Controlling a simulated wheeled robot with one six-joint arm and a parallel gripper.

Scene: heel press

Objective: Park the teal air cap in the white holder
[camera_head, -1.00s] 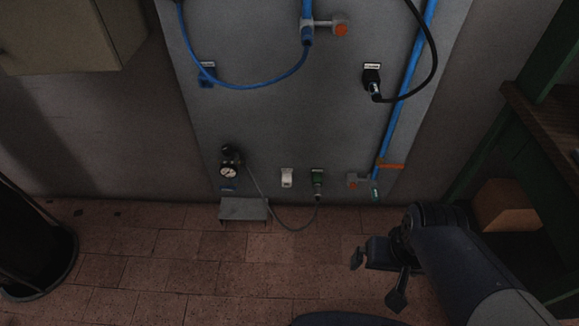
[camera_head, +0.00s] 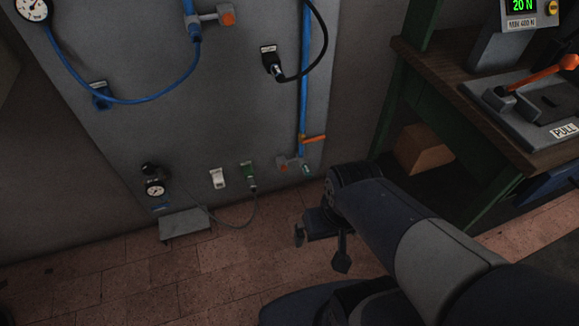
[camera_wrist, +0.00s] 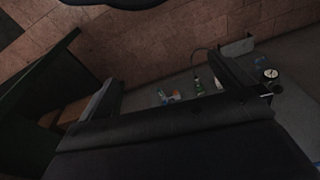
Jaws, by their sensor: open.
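The teal air cap (camera_head: 307,169) is small and sits at the lower end of the blue pipe on the grey wall panel, beside a grey valve with an orange part. The white holder (camera_head: 217,178) is fixed low on the same panel, to the left of the cap, and looks empty. My gripper (camera_head: 320,250) is open and empty, in front of and below the cap, well apart from it. In the wrist view, the small fittings, with the white holder (camera_wrist: 217,83) among them, appear small and far off between my open fingers.
A green holder (camera_head: 248,173) with a cable plug is right of the white one. A small gauge (camera_head: 154,188) and grey step (camera_head: 185,222) are at lower left. A green-framed bench (camera_head: 470,100) with a press and a brown box (camera_head: 422,149) stand right. The floor before the panel is clear.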

